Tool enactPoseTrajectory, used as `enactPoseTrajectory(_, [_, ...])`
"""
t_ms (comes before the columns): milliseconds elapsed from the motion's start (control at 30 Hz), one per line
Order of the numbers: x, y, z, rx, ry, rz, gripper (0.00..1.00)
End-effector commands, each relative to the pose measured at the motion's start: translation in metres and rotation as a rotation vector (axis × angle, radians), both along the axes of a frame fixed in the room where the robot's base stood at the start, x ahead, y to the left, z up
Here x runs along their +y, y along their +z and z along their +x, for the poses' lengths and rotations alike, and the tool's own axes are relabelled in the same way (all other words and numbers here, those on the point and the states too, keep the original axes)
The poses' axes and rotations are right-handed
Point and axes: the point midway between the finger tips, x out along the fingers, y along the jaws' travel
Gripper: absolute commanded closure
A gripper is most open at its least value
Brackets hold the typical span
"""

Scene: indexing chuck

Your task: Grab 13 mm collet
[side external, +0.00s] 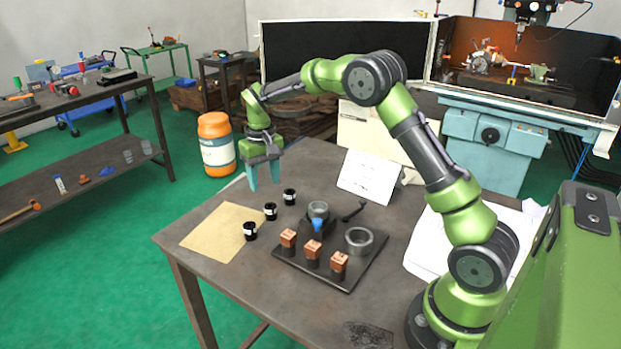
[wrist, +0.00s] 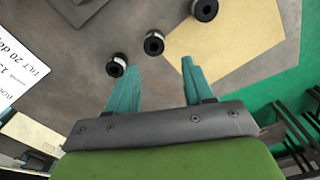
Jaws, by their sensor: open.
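Three small black collets with white labels stand in a row on the table: a far one (side external: 289,196), a middle one (side external: 270,211) and a near one (side external: 250,231). Their size marks are too small to read, so I cannot tell which is 13 mm. My gripper (side external: 264,177) is open and empty, fingers pointing down, above the table beyond the row. In the wrist view, one collet (wrist: 116,66) appears beside the left fingertip, another (wrist: 154,43) ahead between the fingers (wrist: 162,66), and the third (wrist: 204,9) at the top edge.
A dark plate (side external: 325,262) holds copper-coloured blocks (side external: 312,250), a chuck with a blue part (side external: 318,222), a metal ring (side external: 359,239) and a handle (side external: 353,211). A tan sheet (side external: 215,235) lies left of the collets. A white printed card (side external: 369,177) stands behind.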

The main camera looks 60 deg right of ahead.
Motion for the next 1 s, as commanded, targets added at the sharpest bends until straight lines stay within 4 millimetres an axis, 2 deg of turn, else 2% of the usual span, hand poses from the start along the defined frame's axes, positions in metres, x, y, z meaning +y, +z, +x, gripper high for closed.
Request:
enactPoseTrajectory(100, [0.0,-0.018,0.0,0.002,0.0,0.001,0.48])
enactPoseTrajectory(333, [-0.001,-0.034,-0.001,0.001,0.0,0.0,0.48])
enactPoseTrajectory(600, [-0.003,-0.072,-0.005,0.001,-0.002,0.0,0.48])
enactPoseTrajectory(900, [-0.003,-0.077,-0.004,-0.003,-0.001,0.0,0.48])
enactPoseTrajectory(1000, [-0.003,-0.077,-0.004,-0.003,-0.001,0.0,0.62])
